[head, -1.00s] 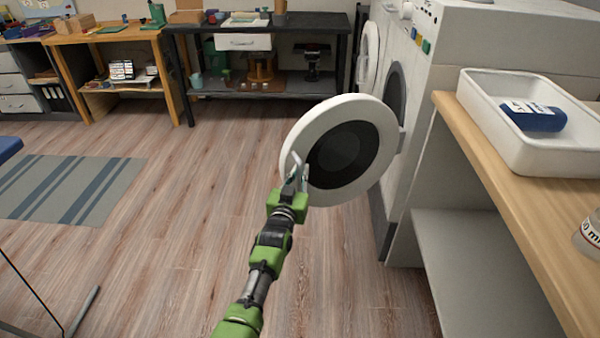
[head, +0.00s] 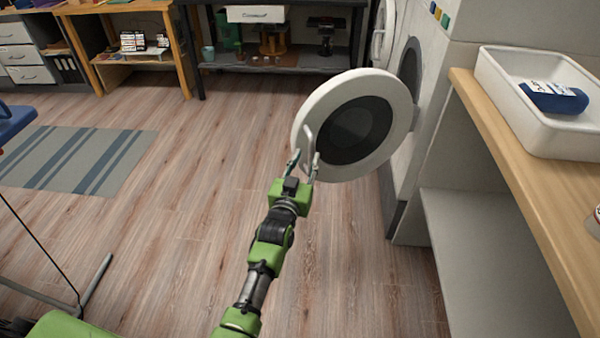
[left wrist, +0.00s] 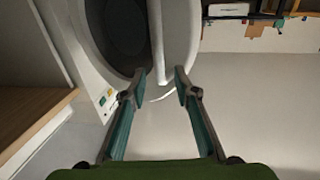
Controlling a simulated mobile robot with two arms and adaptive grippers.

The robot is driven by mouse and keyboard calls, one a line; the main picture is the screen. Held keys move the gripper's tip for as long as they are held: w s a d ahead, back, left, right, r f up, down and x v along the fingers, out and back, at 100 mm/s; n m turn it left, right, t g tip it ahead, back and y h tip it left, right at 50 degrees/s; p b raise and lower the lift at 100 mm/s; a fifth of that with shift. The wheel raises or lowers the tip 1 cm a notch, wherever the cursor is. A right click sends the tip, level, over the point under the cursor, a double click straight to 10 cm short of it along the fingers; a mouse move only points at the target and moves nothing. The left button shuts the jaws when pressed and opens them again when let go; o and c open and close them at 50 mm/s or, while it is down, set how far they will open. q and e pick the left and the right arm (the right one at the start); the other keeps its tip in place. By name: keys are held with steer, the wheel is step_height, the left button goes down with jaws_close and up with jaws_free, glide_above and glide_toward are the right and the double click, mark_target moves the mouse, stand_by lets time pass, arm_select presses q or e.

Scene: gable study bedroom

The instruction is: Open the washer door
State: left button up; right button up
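The washer door (head: 385,155), a white ring with dark round glass, stands swung wide open from the washer (head: 403,165) in the head view. The round opening (head: 410,68) shows partly behind it. A pale bar handle (head: 307,138) is on the door's left edge. My left gripper (head: 304,162) is at the lower end of this handle, its two fingers spread. In the left wrist view the fingers (left wrist: 160,75) are apart, with the handle (left wrist: 157,42) ahead between them and not clamped. The door's ring (left wrist: 183,30) fills the upper middle there. My right gripper is not visible.
A wooden counter (head: 505,145) with a white tray (head: 545,140) holding a blue item is at right. A second machine's round door (head: 383,30) is beyond. Dark shelving (head: 280,85) stands at the back. The wood floor left of the door is clear up to a striped rug (head: 75,160).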

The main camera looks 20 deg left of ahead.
arm_select(q)
steer(key=s, duration=0.6)
steer(key=shift+w, duration=0.1)
